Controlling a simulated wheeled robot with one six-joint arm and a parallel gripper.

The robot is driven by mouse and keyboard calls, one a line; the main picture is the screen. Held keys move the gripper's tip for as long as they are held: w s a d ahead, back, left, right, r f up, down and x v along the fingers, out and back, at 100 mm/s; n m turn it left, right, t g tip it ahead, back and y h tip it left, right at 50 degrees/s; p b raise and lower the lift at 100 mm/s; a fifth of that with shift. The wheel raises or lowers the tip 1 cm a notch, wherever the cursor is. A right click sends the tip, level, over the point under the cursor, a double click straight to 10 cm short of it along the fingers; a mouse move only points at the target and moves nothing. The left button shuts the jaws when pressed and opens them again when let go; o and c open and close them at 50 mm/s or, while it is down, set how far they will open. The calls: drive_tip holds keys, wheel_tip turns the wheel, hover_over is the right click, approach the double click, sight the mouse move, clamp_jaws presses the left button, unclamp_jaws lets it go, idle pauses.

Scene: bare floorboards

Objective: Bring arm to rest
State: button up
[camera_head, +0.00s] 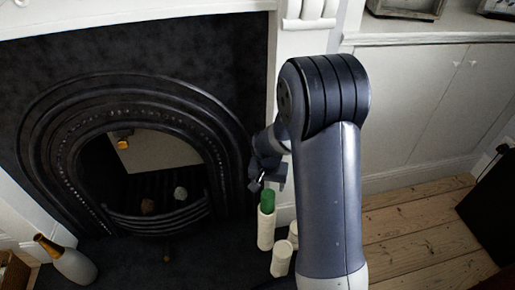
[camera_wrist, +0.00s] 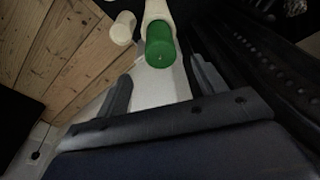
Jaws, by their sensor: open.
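My arm reaches down toward the fireplace in the head view, bent at its dark upper joint. My gripper (camera_head: 268,185) is small there, just above a green cylinder (camera_head: 267,201). In the wrist view my gripper (camera_wrist: 160,78) is open, its two fingers apart with nothing between the tips. The green cylinder (camera_wrist: 160,45) shows beyond the fingers, at the mouth of a white cylinder (camera_wrist: 158,10). In the head view this white cylinder (camera_head: 265,230) stands upright with the green one on top. I cannot tell whether the gripper touches it.
Shorter white cylinders (camera_head: 281,259) stand close by, partly hidden by my arm. A white cabinet (camera_head: 425,110) is on the right. Bare floorboards (camera_head: 425,235) are free there.

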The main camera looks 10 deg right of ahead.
sight(268, 193)
drive_tip(key=f+b, duration=0.1)
drive_tip(key=f, duration=0.3)
drive_tip(key=w+f+b, duration=0.1)
drive_tip(key=f+b, duration=0.1)
drive_tip(key=f, duration=0.2)
drive_tip(key=f+b, duration=0.1)
drive_tip(key=f, duration=0.3)
drive_tip(key=shift+w+d+f+b, duration=0.15)
drive_tip(key=shift+w+d+b, duration=0.15)
drive_tip(key=shift+d, duration=0.05)
wheel_tip(268, 193, up, 3)
drive_tip(key=shift+f+p, duration=0.15)
drive_tip(key=shift+p, duration=0.6)
drive_tip(key=shift+r, duration=0.7)
